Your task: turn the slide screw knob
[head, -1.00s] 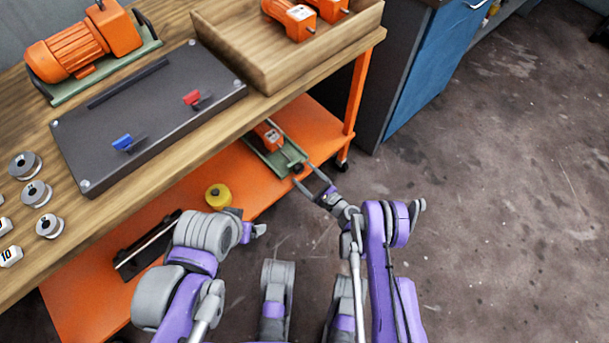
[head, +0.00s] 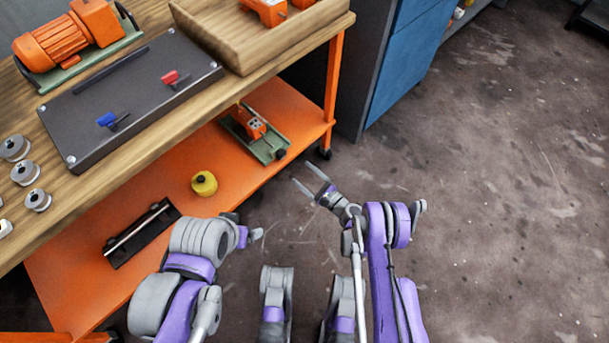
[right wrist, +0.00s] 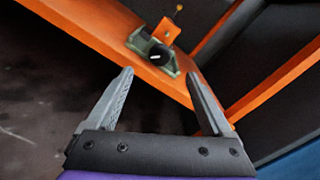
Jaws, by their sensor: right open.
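In the right wrist view the knob (right wrist: 158,56) shows beyond and between my fingertips. My right gripper (head: 304,173) is open and empty, in front of the shelf edge, with a gap to the knob. It also shows in the right wrist view (right wrist: 160,73). My left gripper (head: 256,235) is small and partly hidden by its own arm; its jaws cannot be made out.
The wooden tabletop (head: 148,133) above overhangs part of the orange shelf (head: 150,240). A yellow round part (head: 204,183) and a black rail piece (head: 140,235) lie on the shelf. An orange leg (head: 333,85) and a blue cabinet (head: 402,60) stand right. Floor to the right is clear.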

